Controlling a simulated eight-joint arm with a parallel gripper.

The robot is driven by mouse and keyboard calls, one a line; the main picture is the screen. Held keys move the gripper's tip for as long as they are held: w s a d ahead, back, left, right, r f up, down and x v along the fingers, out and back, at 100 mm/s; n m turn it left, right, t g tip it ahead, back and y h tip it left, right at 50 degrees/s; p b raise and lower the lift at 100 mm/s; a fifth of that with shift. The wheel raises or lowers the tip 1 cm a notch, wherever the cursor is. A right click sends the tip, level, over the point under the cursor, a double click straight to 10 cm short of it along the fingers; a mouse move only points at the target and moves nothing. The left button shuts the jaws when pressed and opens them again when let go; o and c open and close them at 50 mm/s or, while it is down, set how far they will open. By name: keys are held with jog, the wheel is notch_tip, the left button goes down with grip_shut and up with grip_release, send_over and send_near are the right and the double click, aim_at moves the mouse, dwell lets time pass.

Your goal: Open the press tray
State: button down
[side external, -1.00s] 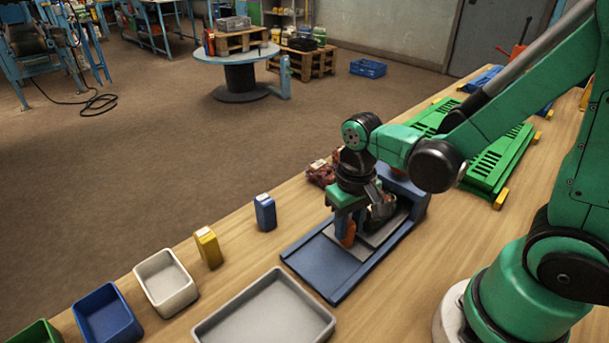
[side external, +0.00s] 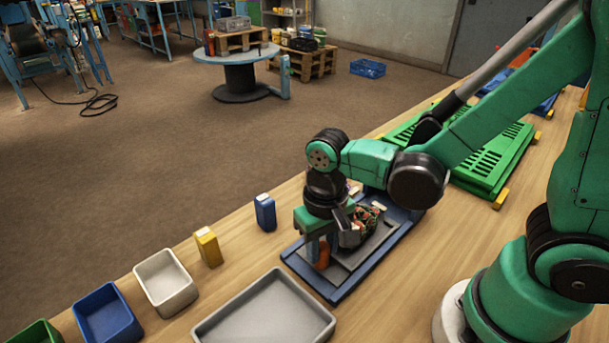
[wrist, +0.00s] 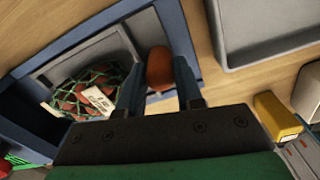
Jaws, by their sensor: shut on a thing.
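The press (side external: 322,290) is a low blue frame on the bench, and its grey tray (side external: 341,278) slides along it. The tray is slid out along the frame toward the lower left. My gripper (wrist: 158,86) is shut on the orange-red handle (wrist: 160,68) at the tray's outer end; the handle also shows below my gripper in the side view (side external: 322,256). A sack in green netting with reddish contents and a white label (wrist: 98,99) lies on the tray, partly hidden by my wrist in the side view.
A grey open bin (side external: 265,316) stands just left of the press. A blue carton (side external: 265,213) and a yellow carton (side external: 208,247) stand behind it. White (side external: 166,282) and blue (side external: 108,314) bins are farther left. A green slotted rack (side external: 490,160) lies to the right.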

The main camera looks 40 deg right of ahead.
jog(key=c, duration=0.9)
grip_release()
jog(key=shift+o, duration=0.2)
jog(key=shift+r, duration=2.8)
jog(key=w+d+r+n+t, duration=0.1)
jog(key=d+r+n+t, duration=0.1)
jog(key=d+r+t, duration=0.2)
jog(key=shift+w+d+r+n+t, duration=0.3)
jog(key=shift+w+d+r+t, duration=0.1)
jog(key=shift+d+t, duration=1.15)
